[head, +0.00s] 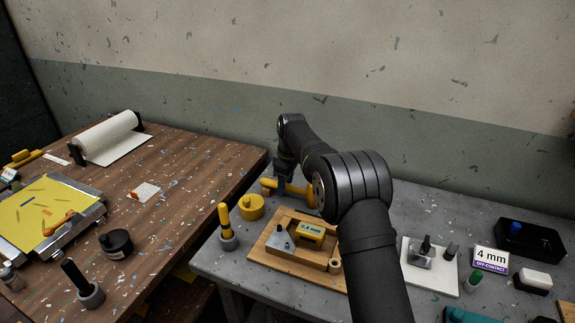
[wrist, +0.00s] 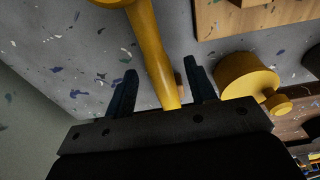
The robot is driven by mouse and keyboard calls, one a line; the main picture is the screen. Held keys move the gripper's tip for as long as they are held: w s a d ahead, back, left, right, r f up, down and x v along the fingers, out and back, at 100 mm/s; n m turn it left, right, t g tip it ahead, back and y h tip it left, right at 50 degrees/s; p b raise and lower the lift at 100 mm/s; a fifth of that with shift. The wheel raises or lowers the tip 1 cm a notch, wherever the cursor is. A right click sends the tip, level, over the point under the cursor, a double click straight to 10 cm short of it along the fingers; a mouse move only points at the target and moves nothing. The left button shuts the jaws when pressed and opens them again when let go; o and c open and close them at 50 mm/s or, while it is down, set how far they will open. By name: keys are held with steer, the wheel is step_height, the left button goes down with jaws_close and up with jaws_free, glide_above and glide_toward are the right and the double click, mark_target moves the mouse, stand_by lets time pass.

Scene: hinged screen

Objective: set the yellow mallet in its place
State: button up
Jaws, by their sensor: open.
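The yellow mallet (head: 294,189) lies on the grey table behind the wooden board, partly hidden by my arm in the head view. In the wrist view its handle (wrist: 152,50) runs between my fingers, and part of its head shows at the top edge. My gripper (head: 281,181) is open over the handle; in the wrist view its two dark fingers (wrist: 160,72) stand on either side of the handle with gaps. I cannot tell which spot is the mallet's place.
A yellow round pot (head: 251,208) stands close to the gripper. The wooden board (head: 258,250) holds a metal plate and a yellow 0.4 mm block (head: 311,231). A yellow-handled tool (head: 226,225) stands at the left. A white board (head: 447,278) and black tray (head: 530,243) are at the right.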

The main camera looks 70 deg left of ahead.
mark_target(290, 187)
step_height(290, 187, up, 17)
steer(key=w+d, duration=0.1)
steer(key=shift+d+f, duration=0.15)
steer(key=shift+d, duration=0.05)
steer(key=f, duration=0.5)
steer(key=a+f, duration=0.1)
steer(key=f, duration=0.5)
steer(key=s+f, duration=0.1)
steer(key=f, duration=0.5)
steer(key=shift+a+f, duration=0.2)
steer(key=shift+a, duration=0.05)
steer(key=shift+r, duration=0.1)
